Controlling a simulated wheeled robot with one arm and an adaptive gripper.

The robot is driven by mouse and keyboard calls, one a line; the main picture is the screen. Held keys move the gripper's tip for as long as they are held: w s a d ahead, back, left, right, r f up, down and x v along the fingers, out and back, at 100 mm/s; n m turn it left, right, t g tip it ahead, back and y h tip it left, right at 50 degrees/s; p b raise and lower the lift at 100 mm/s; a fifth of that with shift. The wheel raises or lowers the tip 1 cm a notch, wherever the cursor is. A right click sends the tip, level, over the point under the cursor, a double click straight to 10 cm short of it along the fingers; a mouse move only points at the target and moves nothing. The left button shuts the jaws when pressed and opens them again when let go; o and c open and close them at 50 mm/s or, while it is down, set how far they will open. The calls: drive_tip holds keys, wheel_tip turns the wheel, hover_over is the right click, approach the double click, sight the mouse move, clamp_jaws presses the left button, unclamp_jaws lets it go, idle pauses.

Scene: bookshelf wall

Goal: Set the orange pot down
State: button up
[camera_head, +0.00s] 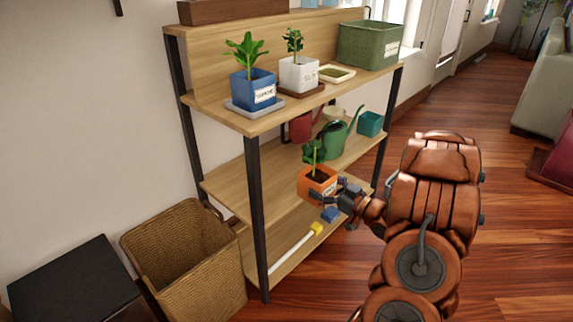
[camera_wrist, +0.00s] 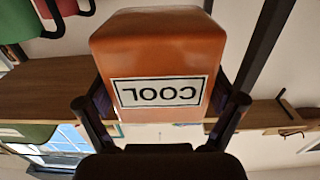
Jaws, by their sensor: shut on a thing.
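The orange pot (camera_head: 317,184) holds a small green plant and is in front of the shelf unit's middle board (camera_head: 235,177). My gripper (camera_head: 340,193) is shut on the pot from the right. In the wrist view the orange pot (camera_wrist: 160,60) fills the middle, with a label reading "COOL" upside down, and my gripper's fingers (camera_wrist: 160,110) sit at both its sides. The pot looks roughly upright in the head view. I cannot tell whether its base touches any board.
The top board carries a blue pot (camera_head: 254,90), a white pot (camera_head: 299,73) and a green box (camera_head: 368,44). A green watering can (camera_head: 340,133), a red can (camera_head: 300,127) and a teal pot (camera_head: 370,123) stand behind. The middle board's left part is clear. A wicker basket (camera_head: 190,260) stands left.

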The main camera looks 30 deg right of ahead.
drive_tip(key=b+x, duration=0.5)
drive_tip(key=x, duration=1.3)
drive_tip(key=shift+w+f+b, duration=0.2)
drive_tip(key=shift+f+b, duration=1.7)
drive_tip(key=shift+f, duration=1.7)
drive_tip(key=shift+r, duration=0.1)
drive_tip(key=o, duration=1.3)
drive_tip(key=shift+a, duration=0.1)
